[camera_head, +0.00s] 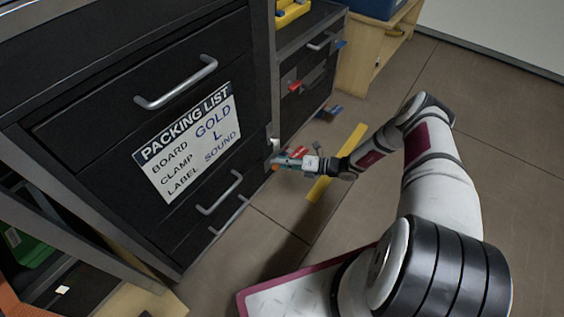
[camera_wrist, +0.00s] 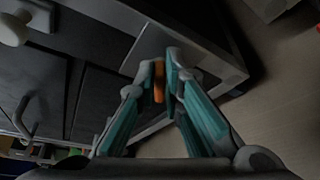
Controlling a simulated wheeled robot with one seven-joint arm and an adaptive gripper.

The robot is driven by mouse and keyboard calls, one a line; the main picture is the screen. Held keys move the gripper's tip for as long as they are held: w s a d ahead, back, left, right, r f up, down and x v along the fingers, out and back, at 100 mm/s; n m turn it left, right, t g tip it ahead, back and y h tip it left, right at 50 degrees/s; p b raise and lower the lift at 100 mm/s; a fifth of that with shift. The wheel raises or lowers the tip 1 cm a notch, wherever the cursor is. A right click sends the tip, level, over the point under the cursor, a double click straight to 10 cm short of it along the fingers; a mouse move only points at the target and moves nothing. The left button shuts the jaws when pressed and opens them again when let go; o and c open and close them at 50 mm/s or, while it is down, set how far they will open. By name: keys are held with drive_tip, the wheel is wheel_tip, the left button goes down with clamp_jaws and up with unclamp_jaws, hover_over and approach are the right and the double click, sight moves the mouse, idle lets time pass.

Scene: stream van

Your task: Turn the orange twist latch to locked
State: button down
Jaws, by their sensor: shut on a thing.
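The orange twist latch (camera_wrist: 158,82) is a small orange bar at the edge of the dark drawer cabinet (camera_head: 120,75). In the wrist view it shows between the two fingertips of my gripper (camera_wrist: 165,78), which is shut on it. The bar runs roughly up and down in that view. In the head view my gripper (camera_head: 279,163) reaches the cabinet's right front edge, and only a speck of orange shows at its tip. The latch's base and any lock marking are hidden or too small to tell.
A packing list sign (camera_head: 190,142) is on the cabinet front, between drawer handles (camera_head: 177,84). A second drawer unit (camera_head: 305,75) with red and blue parts stands behind. A wooden cabinet (camera_head: 372,55) is farther back. The floor to the right (camera_head: 500,140) is clear.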

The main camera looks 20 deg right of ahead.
drive_tip(key=m+y, duration=0.1)
drive_tip(key=m, duration=0.1)
drive_tip(key=f+m+y, duration=0.1)
drive_tip(key=m, duration=0.2)
drive_tip(key=shift+d+t, duration=0.15)
drive_tip(key=shift+t, duration=0.15)
drive_tip(key=shift+f+m, duration=0.1)
drive_tip(key=shift+m, duration=0.2)
drive_tip(key=c, duration=1.7)
unclamp_jaws()
drive_tip(key=shift+w, duration=0.1)
drive_tip(key=v, duration=1.2)
drive_tip(key=shift+f, duration=0.15)
